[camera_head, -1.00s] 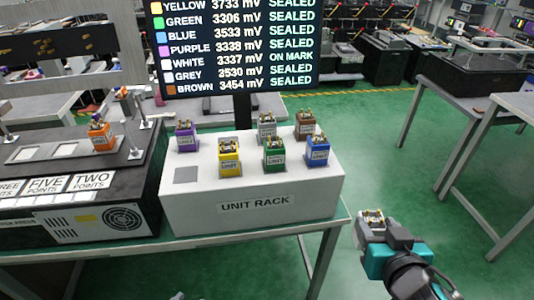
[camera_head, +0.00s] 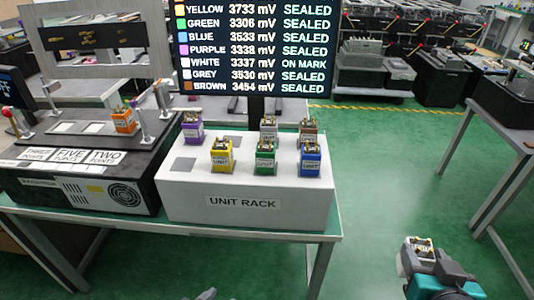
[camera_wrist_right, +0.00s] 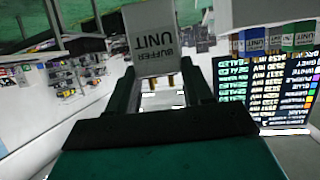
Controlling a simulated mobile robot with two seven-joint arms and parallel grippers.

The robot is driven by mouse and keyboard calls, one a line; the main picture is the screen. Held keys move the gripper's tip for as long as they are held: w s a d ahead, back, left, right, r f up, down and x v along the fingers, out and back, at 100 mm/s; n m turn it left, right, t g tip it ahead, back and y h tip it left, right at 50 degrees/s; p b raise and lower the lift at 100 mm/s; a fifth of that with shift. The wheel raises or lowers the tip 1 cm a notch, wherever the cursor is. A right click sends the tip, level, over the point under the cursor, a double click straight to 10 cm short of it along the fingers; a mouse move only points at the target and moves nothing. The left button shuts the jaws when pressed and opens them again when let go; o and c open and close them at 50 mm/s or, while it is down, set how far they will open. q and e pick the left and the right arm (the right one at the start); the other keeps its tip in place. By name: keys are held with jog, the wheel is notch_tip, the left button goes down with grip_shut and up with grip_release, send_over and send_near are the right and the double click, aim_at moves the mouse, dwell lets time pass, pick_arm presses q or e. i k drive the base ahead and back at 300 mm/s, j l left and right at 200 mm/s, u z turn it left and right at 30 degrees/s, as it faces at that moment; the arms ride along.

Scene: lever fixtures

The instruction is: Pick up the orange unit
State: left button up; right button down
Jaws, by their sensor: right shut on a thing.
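The orange unit (camera_head: 123,122) stands upright in the black fixture (camera_head: 140,190) at the left, between lever posts. No gripper is near it. My right gripper (camera_head: 418,262), at the lower right beyond the rack table, is shut on a pale buffer unit (camera_head: 421,245) with brass terminals on top. In the right wrist view this buffer unit (camera_wrist_right: 152,42) sits between the fingers, its label upside down. A small grey and purple piece at the bottom edge of the head view may be my left gripper (camera_head: 204,295); its jaws cannot be made out.
The white unit rack (camera_head: 245,222) holds yellow (camera_head: 222,156), green (camera_head: 265,157), blue (camera_head: 310,160), purple (camera_head: 192,129), grey-white (camera_head: 269,129) and brown (camera_head: 308,132) units. Grey squares on its top are empty. A display (camera_head: 255,50) stands behind.

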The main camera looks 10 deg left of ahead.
aim_at(123, 120)
jog(key=l+u, duration=0.2)
jog(key=u, duration=0.9)
